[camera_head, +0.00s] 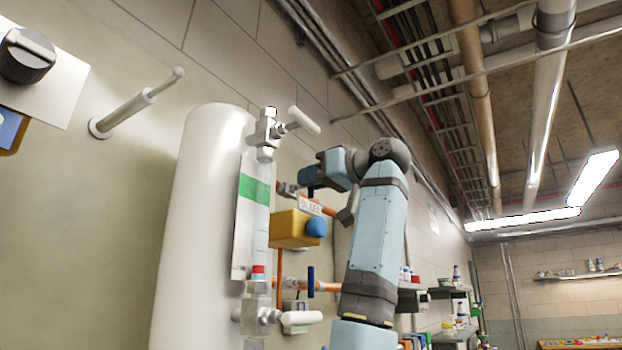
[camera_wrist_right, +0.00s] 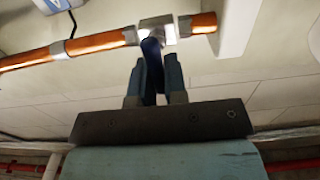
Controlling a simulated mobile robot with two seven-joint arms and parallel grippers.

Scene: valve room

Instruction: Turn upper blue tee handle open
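The upper blue tee handle (camera_wrist_right: 152,70) sits on a metal valve body (camera_wrist_right: 158,30) in the copper pipe (camera_wrist_right: 93,43) in the right wrist view. My right gripper (camera_wrist_right: 153,78) has one finger on each side of the handle, and the fingers look closed on it. In the head view my right gripper (camera_head: 318,174) is at the upper copper pipe, beside the cylinder, and largely hides the handle. A lower blue tee handle (camera_head: 310,280) stands upright on the lower pipe, clear of the gripper. My left gripper is not in view.
A white cylinder (camera_head: 200,220) with a sight glass and white-handled valves stands left of the gripper. A yellow box with a blue knob (camera_head: 316,227) sits just below the gripper. Shelves (camera_head: 447,292) with bottles are right of my arm. Pipes run overhead.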

